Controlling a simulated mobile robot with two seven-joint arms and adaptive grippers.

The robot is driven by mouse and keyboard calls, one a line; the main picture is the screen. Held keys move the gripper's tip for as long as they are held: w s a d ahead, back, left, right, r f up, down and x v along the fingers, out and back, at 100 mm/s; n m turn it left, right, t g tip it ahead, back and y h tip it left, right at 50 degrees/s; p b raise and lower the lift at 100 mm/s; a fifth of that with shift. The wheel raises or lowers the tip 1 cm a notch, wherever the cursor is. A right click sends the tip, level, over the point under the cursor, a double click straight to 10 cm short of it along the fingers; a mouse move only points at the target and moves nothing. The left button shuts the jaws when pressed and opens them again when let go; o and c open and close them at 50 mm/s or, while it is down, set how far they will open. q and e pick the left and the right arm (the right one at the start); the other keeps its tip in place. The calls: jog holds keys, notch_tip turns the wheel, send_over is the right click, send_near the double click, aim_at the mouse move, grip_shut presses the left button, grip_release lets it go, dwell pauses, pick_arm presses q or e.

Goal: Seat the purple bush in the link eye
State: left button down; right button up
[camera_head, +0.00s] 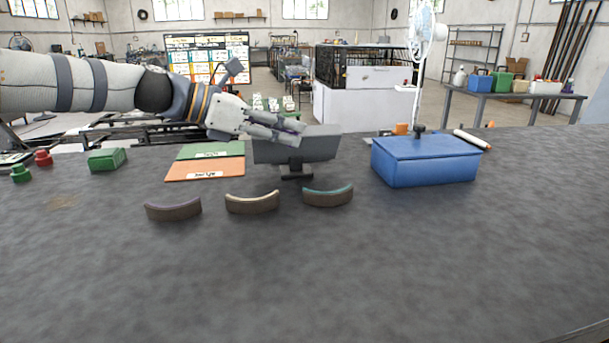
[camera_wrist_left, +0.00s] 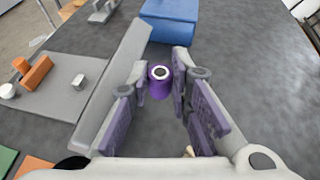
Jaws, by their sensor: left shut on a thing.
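My left gripper (camera_head: 288,128) reaches in from the left, above the grey panel on a stand (camera_head: 308,150). In the left wrist view, the purple bush (camera_wrist_left: 160,90), a short cylinder with a pale ring and dark hole at its top, sits between the fingertips. The gripper is shut on it and holds it clear of the bench. In the head view the bush is hidden or too small to make out. The grey panel shows as a long slanted bar left of the fingers in the left wrist view (camera_wrist_left: 118,85). I cannot clearly make out the link eye.
A blue box (camera_head: 425,162) stands right of the panel. Curved pieces with purple (camera_head: 173,211), cream (camera_head: 252,205) and teal (camera_head: 328,198) tops lie in front. Green (camera_head: 225,150) and orange (camera_head: 205,171) mats lie left. The bench's front is clear.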

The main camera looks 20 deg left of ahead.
pick_arm(q)
send_over(288, 189)
notch_tip(288, 189, down, 4)
jog(key=shift+f, duration=0.2)
notch_tip(288, 189, down, 5)
jog(key=shift+r+b, duration=0.1)
jog(key=shift+b, duration=0.7)
jog(key=shift+s+r, duration=0.1)
jog(key=shift+r, duration=0.05)
jog(key=c, duration=1.5)
grip_release()
pick_arm(e)
jog(key=shift+s+f+g, duration=0.5)
jog(key=shift+s+f, duration=0.45)
jog(key=shift+f, duration=0.15)
